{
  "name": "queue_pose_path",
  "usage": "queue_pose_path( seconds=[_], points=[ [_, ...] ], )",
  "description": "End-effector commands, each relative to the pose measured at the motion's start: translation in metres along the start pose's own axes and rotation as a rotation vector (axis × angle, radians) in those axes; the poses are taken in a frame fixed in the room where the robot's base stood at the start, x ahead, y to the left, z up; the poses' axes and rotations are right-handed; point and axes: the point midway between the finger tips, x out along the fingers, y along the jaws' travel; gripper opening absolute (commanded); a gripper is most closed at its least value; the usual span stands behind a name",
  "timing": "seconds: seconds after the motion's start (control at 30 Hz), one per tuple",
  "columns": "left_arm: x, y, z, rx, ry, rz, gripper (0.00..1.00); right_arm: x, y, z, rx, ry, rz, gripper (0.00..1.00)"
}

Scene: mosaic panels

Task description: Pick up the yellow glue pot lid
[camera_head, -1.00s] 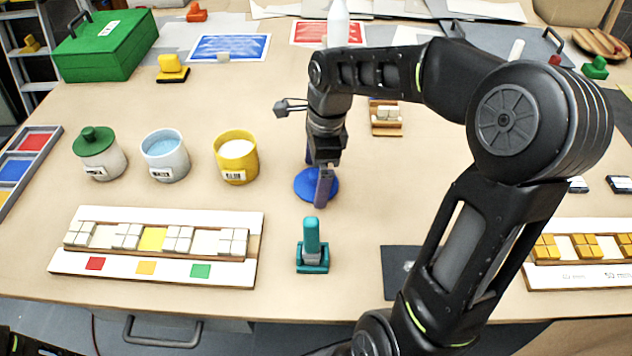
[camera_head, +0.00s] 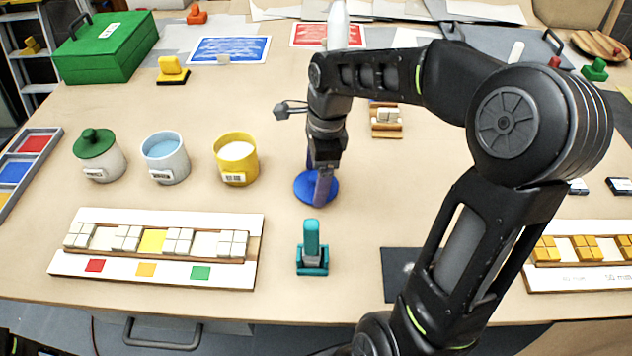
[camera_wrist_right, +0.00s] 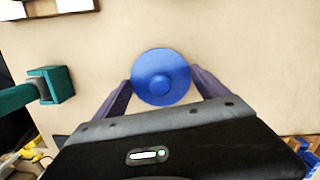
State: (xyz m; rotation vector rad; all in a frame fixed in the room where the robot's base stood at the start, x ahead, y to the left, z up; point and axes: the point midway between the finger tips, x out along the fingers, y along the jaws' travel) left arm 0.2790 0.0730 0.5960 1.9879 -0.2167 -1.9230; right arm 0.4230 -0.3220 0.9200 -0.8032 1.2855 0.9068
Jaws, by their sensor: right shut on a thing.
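The yellow glue pot (camera_head: 236,158) stands uncovered, with white contents showing, in the head view. I see no yellow lid in these views. A round blue lid (camera_head: 301,187) with a central knob lies on the table to the right of the pot. My right gripper (camera_head: 317,184) is down at this blue lid. In the right wrist view the blue lid (camera_wrist_right: 162,77) sits between the two fingers, which are shut on it. The fingers partly cover the lid in the head view. My left gripper is not in view.
A blue-filled pot (camera_head: 165,157) and a pot with a green lid (camera_head: 99,155) stand to the left. A teal upright tool (camera_head: 312,247) stands just in front of the blue lid. A white tile panel (camera_head: 155,247) lies front left. A small wooden rack (camera_head: 386,120) is behind.

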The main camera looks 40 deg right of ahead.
Motion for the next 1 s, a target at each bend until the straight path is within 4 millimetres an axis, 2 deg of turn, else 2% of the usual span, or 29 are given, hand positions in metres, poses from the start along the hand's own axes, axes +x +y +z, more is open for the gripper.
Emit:
queue_pose_path(
  seconds=[0.17, 0.27, 0.6, 0.7, 1.0],
  points=[
    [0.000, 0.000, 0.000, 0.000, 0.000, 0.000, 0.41, -0.005, -0.001, 0.001, 0.000, 0.000, -0.002, 0.46],
    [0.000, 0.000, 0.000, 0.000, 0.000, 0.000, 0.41, -0.015, -0.001, 0.002, -0.001, 0.000, -0.003, 0.46],
    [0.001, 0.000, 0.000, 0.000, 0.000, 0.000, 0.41, -0.078, -0.001, 0.010, -0.001, -0.001, -0.004, 0.46],
    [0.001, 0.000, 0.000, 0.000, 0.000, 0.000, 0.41, -0.091, -0.001, 0.012, -0.001, -0.001, -0.003, 0.46],
    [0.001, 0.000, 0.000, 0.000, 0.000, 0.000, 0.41, -0.100, 0.000, 0.012, 0.000, 0.000, 0.000, 0.46]
  ],
)
